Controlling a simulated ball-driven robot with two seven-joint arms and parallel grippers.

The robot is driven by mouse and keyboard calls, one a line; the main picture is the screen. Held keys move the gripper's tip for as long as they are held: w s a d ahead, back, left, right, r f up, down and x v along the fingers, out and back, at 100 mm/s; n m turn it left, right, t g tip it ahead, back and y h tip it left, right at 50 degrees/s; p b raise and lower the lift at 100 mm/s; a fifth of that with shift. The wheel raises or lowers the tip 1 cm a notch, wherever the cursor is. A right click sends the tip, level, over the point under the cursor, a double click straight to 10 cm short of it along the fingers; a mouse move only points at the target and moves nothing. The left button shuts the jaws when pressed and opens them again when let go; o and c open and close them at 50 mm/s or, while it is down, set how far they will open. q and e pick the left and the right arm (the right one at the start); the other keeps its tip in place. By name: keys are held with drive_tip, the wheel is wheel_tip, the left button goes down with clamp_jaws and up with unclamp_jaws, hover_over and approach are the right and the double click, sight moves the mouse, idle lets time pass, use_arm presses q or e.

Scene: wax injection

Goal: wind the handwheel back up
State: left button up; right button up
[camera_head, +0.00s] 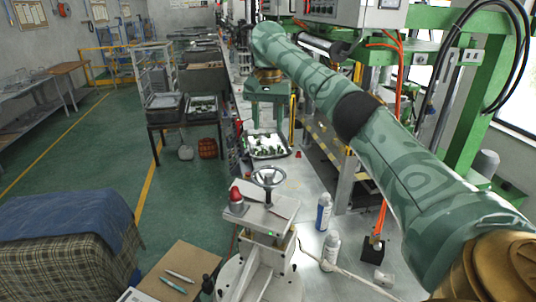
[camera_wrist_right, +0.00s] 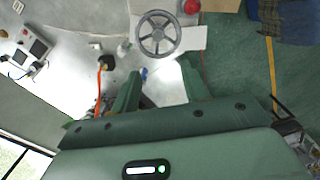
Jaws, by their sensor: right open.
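The grey handwheel (camera_head: 268,179) sits on top of a white press stand (camera_head: 262,215) in the middle front of the head view. In the right wrist view the spoked wheel (camera_wrist_right: 158,35) shows from above, beyond the fingertips. My right gripper (camera_head: 269,116) is at the end of the green arm, beyond the wheel in the head view, and apart from it. In the right wrist view its two fingers (camera_wrist_right: 158,72) are spread with nothing between them. My left gripper is out of view.
A red button (camera_head: 236,194) stands beside the wheel. A tray of green pieces (camera_head: 266,146) lies behind it on the bench. Two white bottles, one (camera_head: 324,211) behind the other (camera_head: 331,246), stand to its right. A draped chair (camera_head: 70,240) is at left.

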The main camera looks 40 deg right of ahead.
hover_over(269, 174)
wheel_tip(269, 174, down, 6)
wheel_tip(269, 174, down, 9)
drive_tip(key=shift+s+r, duration=0.1)
drive_tip(key=shift+r, duration=0.1)
drive_tip(key=shift+a+f, duration=0.2)
drive_tip(key=shift+f, duration=0.2)
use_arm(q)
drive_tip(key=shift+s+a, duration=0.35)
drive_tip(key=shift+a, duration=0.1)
use_arm(e)
drive_tip(key=shift+f, duration=0.15)
drive_tip(key=shift+d, duration=0.1)
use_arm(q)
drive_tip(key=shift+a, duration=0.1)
use_arm(e)
clamp_jaws()
